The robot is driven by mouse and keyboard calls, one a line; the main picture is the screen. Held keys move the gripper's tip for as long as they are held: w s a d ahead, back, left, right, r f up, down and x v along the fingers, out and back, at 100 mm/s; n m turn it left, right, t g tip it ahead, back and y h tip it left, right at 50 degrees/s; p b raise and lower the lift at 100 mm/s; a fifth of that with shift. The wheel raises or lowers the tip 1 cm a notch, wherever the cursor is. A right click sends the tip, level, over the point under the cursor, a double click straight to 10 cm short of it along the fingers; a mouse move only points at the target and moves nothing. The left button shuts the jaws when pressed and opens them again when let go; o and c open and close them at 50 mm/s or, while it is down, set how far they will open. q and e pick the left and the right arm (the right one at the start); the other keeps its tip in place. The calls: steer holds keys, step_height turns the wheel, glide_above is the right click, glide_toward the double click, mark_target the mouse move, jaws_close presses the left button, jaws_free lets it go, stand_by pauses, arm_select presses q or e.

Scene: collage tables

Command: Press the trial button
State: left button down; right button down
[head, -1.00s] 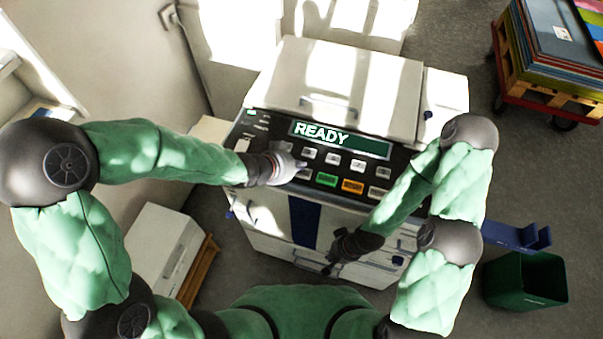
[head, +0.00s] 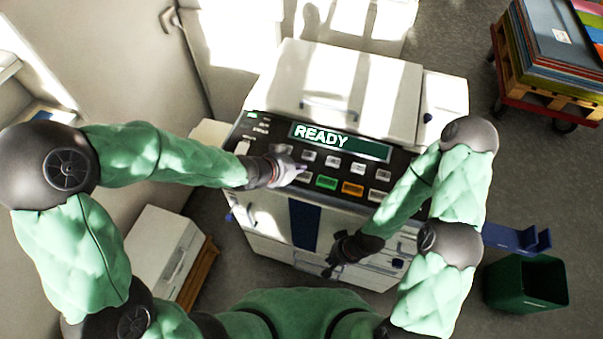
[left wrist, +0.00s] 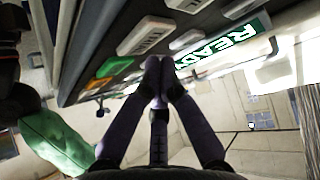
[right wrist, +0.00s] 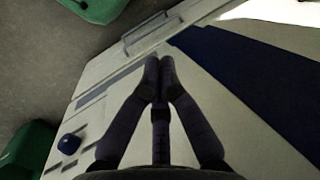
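The machine's dark control panel (head: 268,128) carries a screen (head: 340,139) reading READY and two rows of buttons. The lower row includes a green button (head: 327,182) and an orange button (head: 352,188). A pale button (left wrist: 147,36) beside the green one shows in the left wrist view; its label is too small to read, so I cannot tell which is the trial button. My left gripper (head: 302,168) is shut and empty, its tips over the panel's left part close to the pale button; contact is unclear. My right gripper (head: 329,270) is shut and empty in front of the machine.
The machine's white lid (head: 350,80) lies behind the panel. A green bin (head: 525,283) and a blue tray (head: 510,238) are at the right. A loaded pallet cart (head: 550,92) stands at the back right. A white box (head: 160,255) stands at the left.

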mark_target(298, 176)
arm_select(q)
steer(key=shift+f, duration=0.1)
steer(key=shift+f+b, duration=0.3)
steer(key=shift+f+b, duration=0.3)
steer(key=shift+f, duration=0.05)
stand_by(0.9)
steer(key=shift+r, duration=0.1)
steer(key=shift+r+p, duration=0.7)
steer(key=shift+p, duration=0.15)
step_height(298, 176, up, 5)
steer(key=p, duration=0.5)
stand_by(0.4)
